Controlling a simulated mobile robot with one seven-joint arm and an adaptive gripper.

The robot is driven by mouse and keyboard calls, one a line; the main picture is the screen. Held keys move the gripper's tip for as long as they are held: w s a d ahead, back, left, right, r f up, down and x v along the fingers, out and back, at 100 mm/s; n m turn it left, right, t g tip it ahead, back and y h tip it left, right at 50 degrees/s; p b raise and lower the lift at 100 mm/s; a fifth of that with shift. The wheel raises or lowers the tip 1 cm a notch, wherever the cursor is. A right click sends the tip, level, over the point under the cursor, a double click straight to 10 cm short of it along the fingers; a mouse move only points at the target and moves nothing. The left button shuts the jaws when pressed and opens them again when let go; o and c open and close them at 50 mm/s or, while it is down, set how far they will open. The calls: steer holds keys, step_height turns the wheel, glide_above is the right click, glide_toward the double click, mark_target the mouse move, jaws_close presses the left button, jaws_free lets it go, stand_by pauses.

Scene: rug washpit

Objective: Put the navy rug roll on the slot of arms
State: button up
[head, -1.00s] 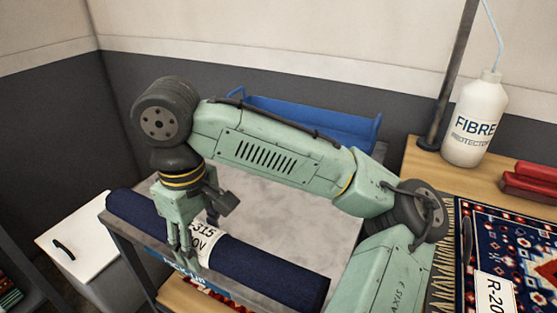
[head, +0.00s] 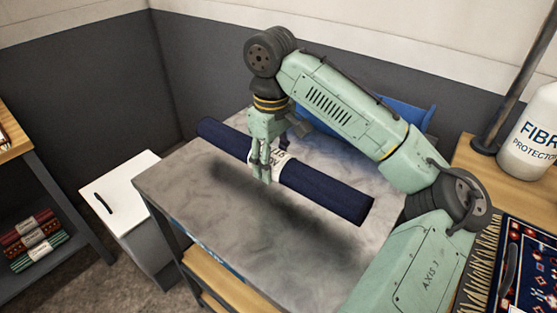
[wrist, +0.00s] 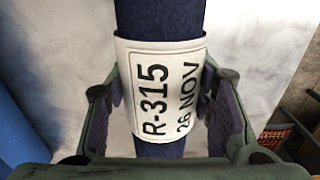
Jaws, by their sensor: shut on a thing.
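The navy rug roll (head: 328,192) is held across my gripper (head: 264,172) in the head view, above the grey tabletop (head: 190,190), with a dark shadow beneath it. My gripper is shut on the roll near its middle, at its white paper band. In the wrist view the navy roll (wrist: 160,16) runs between the two fingers, and its band (wrist: 165,85) reads R-315, 26 NOV. I cannot make out a slot of arms in either view.
A white cabinet (head: 120,188) stands left of the table. Small rolls (head: 35,240) lie on a lower shelf at far left. A white bottle (head: 530,135) and patterned rug (head: 530,262) are at right.

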mark_target(278, 153)
steer(key=w, duration=0.2)
steer(key=shift+w+d, duration=0.3)
steer(key=shift+d, duration=0.1)
steer(key=shift+w+d+f+p, duration=0.15)
steer(key=shift+w+f+p, duration=0.15)
steer(key=shift+p, duration=0.1)
steer(key=shift+f+p, duration=0.3)
steer(key=shift+f, duration=1.3)
steer(key=shift+f, duration=0.1)
steer(key=o, duration=1.6)
